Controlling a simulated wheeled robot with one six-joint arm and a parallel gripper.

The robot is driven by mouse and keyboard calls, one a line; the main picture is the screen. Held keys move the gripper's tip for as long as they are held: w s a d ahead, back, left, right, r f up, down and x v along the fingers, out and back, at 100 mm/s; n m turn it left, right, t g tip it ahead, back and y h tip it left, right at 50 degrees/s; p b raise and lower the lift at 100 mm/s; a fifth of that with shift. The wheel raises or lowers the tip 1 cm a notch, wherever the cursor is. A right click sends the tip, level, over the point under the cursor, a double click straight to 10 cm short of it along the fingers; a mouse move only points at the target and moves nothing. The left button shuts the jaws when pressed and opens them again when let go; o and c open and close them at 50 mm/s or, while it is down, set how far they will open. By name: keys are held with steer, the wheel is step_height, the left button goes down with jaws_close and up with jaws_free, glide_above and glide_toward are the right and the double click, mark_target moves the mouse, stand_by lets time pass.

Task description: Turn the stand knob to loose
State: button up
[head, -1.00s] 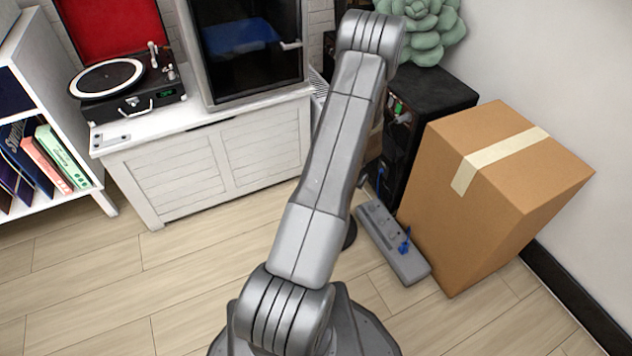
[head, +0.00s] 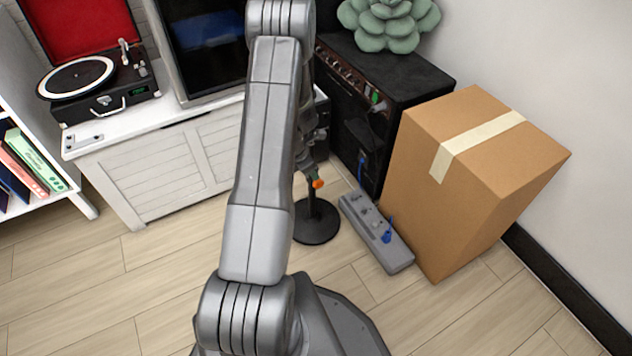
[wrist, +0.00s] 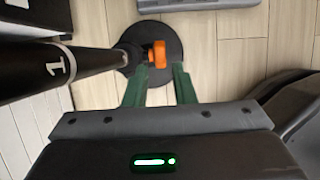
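The stand has a round black base (head: 317,228) on the floor, partly behind my arm in the head view. An orange knob (head: 317,184) shows above the base, right beside my arm. In the wrist view the orange knob (wrist: 158,54) appears just beyond my fingertips, in line with the gap between them. Whether the fingertips reach the knob's depth is unclear.
A grey power strip (head: 376,233) with a blue plug lies right of the stand, beside a cardboard box (head: 420,200). A black amplifier (head: 400,75) carrying a succulent stands behind. A white cabinet (head: 155,180) is at the left. The floor in front is clear.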

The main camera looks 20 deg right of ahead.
mark_target(318, 184)
steer(key=b+x, duration=0.1)
steer(key=x, duration=0.4)
steer(key=shift+f, duration=0.25)
jaws_close()
steer(key=shift+b, duration=0.55)
